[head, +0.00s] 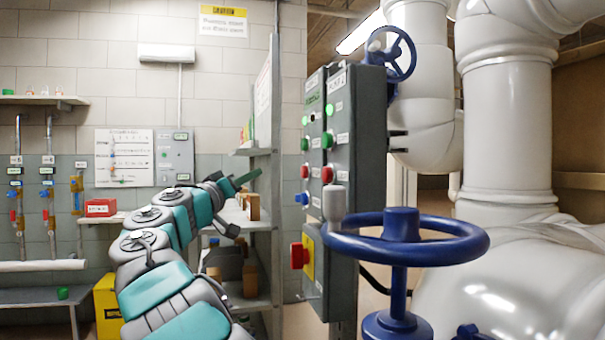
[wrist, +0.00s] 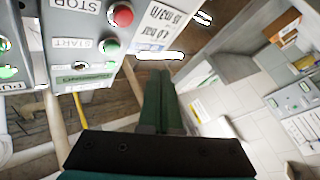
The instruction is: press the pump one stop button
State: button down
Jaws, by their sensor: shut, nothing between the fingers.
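A grey control box (head: 355,140) with two button columns stands at centre in the head view. The left column has a green button (head: 304,144) above a red button (head: 304,171). The right column has a green button (head: 327,140) above a red button (head: 327,175). The pump titles are too small to read surely. The wrist view shows a red button (wrist: 122,15) beside a STOP label and a green button (wrist: 109,46) beside a START label, upside down. My gripper (head: 248,177) is shut and empty, left of the box and apart from it. Its green fingers (wrist: 163,85) touch no button.
A red emergency knob (head: 298,255) on a yellow plate sits low on the box. A blue handwheel (head: 400,240) stands in front of its lower right side. A shelf rack (head: 262,215) is behind my gripper. White pipes (head: 505,120) fill the right.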

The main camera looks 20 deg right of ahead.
aim_at(305, 172)
jog(key=d+b, duration=0.1)
jog(key=d, duration=0.7)
jog(key=shift+d+b, duration=0.15)
jog(key=shift+b, duration=0.2)
dwell(0.4)
jog(key=shift+d, duration=0.1)
dwell(1.2)
jog(key=shift+d+b, duration=0.3)
jog(key=shift+b, duration=0.2)
jog(key=shift+d+b, duration=0.35)
jog(key=shift+d, duration=0.15)
dwell(0.7)
jog(key=shift+a, duration=0.85)
